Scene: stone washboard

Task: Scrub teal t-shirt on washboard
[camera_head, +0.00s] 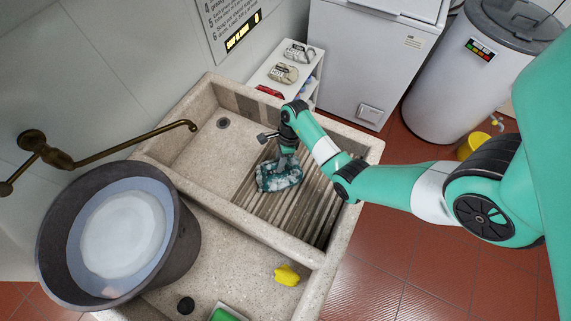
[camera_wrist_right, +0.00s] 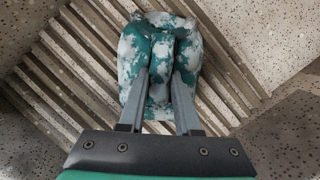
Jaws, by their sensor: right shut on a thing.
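The teal t-shirt (camera_head: 279,177) is a bunched cloth with white, foam-like patches over it. It lies on the ribbed stone washboard (camera_head: 305,215) inside the stone sink. My right gripper (camera_head: 286,158) reaches down onto it from above and is shut on it. In the right wrist view the gripper's two fingers (camera_wrist_right: 159,90) pinch a fold of the t-shirt (camera_wrist_right: 158,45), with cloth bulging on both sides. The washboard's ridges (camera_wrist_right: 70,60) run diagonally beneath it there. My left gripper does not show in either view.
A dark bucket (camera_head: 185,245) with whitish liquid stands at the left. A yellow object (camera_head: 287,275) and a green block (camera_head: 226,315) are at the sink's front. A brass tap (camera_head: 110,150) extends over the left side. The sink basin (camera_head: 200,150) left of the washboard is empty.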

